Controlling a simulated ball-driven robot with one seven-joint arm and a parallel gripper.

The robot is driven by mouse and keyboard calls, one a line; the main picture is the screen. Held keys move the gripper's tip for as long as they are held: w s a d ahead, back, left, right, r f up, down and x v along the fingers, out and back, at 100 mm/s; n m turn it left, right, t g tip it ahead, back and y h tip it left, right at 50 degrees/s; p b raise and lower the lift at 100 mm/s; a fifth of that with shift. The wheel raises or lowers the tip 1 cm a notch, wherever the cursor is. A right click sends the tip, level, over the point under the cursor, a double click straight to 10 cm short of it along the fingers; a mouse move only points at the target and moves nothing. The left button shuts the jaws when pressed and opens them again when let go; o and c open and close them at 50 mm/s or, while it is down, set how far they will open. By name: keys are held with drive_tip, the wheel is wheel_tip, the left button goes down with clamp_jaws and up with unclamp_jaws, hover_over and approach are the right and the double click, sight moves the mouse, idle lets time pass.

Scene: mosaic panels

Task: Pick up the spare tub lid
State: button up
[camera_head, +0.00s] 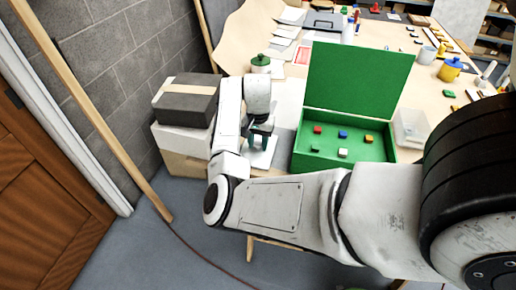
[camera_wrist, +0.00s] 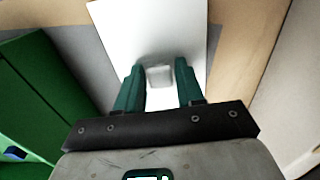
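The spare tub lid looks to be the flat white rectangular plate (camera_wrist: 150,28) under my gripper in the wrist view. It has a small pale block-like knob (camera_wrist: 159,75) on top. In the head view the plate (camera_head: 262,160) lies on the table left of the green box, partly hidden by my gripper (camera_head: 261,138). My gripper (camera_wrist: 160,72) points down over the lid, its two teal fingers apart on either side of the knob. I see no clear contact with the knob.
An open green box (camera_head: 348,160) with several small coloured blocks stands close on the right. A translucent tub (camera_head: 411,128) is beyond it. Stacked boxes (camera_head: 187,102) stand left of the table. A white jar with a green lid (camera_head: 260,66) is behind my gripper.

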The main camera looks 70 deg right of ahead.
clamp_jaws()
